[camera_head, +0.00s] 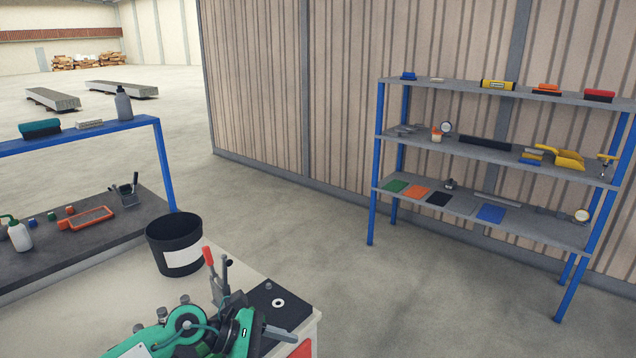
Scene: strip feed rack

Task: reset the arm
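Neither of my grippers shows in the head view, and I see no arm of mine that I can make out for certain. A green and black device (187,325) with a round hub and hoses stands on the light worktable (85,310) at the bottom, partly cut off by the frame edge. A lever with a red handle (208,256) rises behind it. A black plate with a white ring (279,302) lies at the table's right corner.
A black bucket (175,245) with a white label stands at the table's back. A blue-framed bench (80,138) with bottles and tools is at left. A blue-legged shelf rack (485,150) holding brushes, mats and tools stands at right. The floor between is clear.

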